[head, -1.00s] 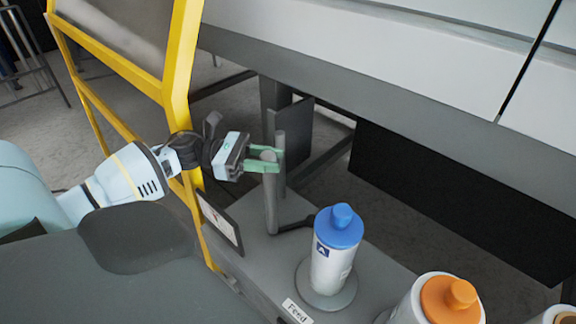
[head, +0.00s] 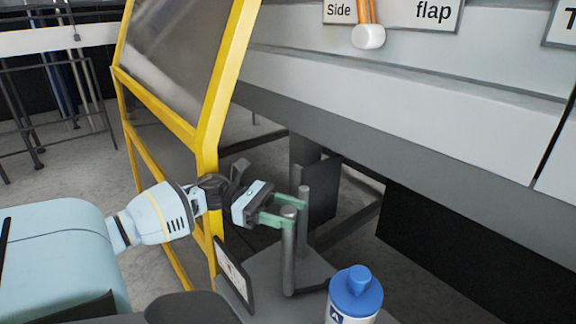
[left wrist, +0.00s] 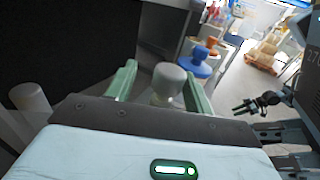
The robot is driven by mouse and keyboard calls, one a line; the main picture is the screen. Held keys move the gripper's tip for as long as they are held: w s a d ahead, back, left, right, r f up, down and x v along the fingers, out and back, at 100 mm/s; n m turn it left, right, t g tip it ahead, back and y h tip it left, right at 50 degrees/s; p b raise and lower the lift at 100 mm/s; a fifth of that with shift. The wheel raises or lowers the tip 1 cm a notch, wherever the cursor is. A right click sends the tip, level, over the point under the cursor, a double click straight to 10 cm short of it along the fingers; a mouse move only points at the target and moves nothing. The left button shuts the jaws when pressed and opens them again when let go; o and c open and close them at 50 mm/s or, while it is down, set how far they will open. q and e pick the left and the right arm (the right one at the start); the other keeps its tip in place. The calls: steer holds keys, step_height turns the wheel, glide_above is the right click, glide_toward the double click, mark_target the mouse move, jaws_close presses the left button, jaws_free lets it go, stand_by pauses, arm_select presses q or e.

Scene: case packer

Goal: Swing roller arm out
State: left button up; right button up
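Two upright grey posts stand on the grey feed table (head: 265,272): a front roller (head: 289,255) with a rounded top and a back post (head: 304,190). A dark bar leads from the front roller's foot toward the right. My left gripper (head: 292,213) is at the front roller's top, its green fingers apart on either side.
A blue-capped bottle (head: 356,290) stands close to the right of the front roller. A yellow guard frame (head: 207,140) is behind my left wrist. A tilted panel (head: 232,272) is below it.

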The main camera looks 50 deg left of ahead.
arm_select(q)
steer(key=shift+r, duration=0.4)
steer(key=r, duration=0.2)
steer(key=shift+s+d+r, duration=0.25)
steer(key=shift+r, duration=0.15)
steer(key=s+d+r, duration=0.1)
steer(key=s+d, duration=0.9)
steer(key=s, duration=0.1)
steer(key=shift+s+d+r, duration=0.15)
steer(key=shift+s+r, duration=0.05)
steer(key=shift+r, duration=0.05)
